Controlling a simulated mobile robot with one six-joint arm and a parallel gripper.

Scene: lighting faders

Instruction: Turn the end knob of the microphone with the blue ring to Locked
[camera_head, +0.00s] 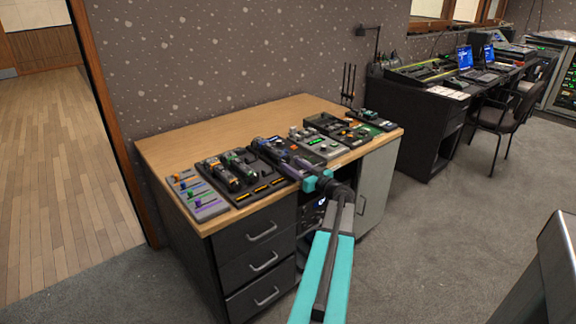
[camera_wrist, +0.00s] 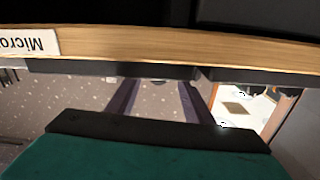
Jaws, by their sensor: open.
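A dark tray (camera_head: 240,194) with microphone-like items and orange labels sits on the wooden desk, left of its middle. One item there (camera_head: 219,170) has an orange part, and another (camera_head: 241,167) has a green part.
The wrist view shows a wooden edge (camera_wrist: 200,47) and an upside-down label reading "Micro" (camera_wrist: 28,43). A fader panel (camera_head: 196,196) is at the desk's left end. More panels (camera_head: 340,130) fill the right. The desk's back left (camera_head: 190,140) is clear.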

